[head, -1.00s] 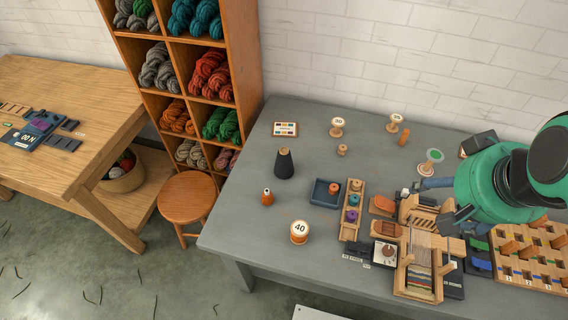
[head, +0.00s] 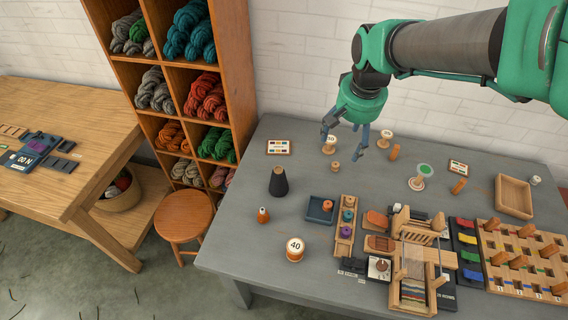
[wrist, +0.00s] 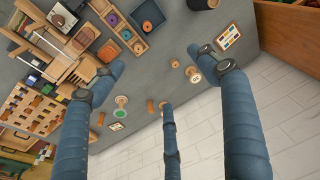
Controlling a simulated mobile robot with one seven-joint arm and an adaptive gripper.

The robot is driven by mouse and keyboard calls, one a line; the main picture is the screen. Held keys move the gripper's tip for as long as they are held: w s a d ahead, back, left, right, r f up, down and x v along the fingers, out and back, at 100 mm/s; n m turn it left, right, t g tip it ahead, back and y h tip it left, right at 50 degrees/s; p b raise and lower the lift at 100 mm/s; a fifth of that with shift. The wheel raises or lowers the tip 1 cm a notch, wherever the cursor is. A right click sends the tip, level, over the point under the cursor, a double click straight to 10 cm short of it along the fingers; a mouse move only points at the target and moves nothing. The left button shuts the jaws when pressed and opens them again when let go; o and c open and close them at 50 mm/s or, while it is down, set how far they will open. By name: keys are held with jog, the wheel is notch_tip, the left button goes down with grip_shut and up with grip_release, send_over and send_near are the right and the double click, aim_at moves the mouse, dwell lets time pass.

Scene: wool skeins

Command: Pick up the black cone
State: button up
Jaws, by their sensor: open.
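The black cone (head: 278,182) stands upright on the left part of the grey table (head: 235,205), with a pale tip at its top. My gripper (head: 345,140) is open and empty. It hangs above the back of the table, to the right of the cone and higher than it, near the wooden spools. In the wrist view my gripper's fingers (wrist: 165,85) are spread wide with nothing between them.
A small loom (head: 412,285) and a peg board (head: 520,260) fill the right side. A shelf of wool skeins (head: 150,60) stands behind left.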

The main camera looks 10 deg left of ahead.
jog(key=w+a+f+g+p, duration=0.1)
jog(key=w+a+f, duration=0.5)
jog(key=a, duration=0.4)
jog(key=g+p, duration=0.1)
send_over(278, 168)
jog(key=shift+n+h, duration=0.4)
notch_tip(278, 168, down, 12)
jog(key=shift+d+f, duration=0.1)
jog(key=shift+f, duration=0.15)
jog(key=shift+f+b, duration=0.65)
jog(key=shift+f, duration=3.65)
jog(key=shift+f+b, duration=0.85)
jog(key=shift+f, duration=1.75)
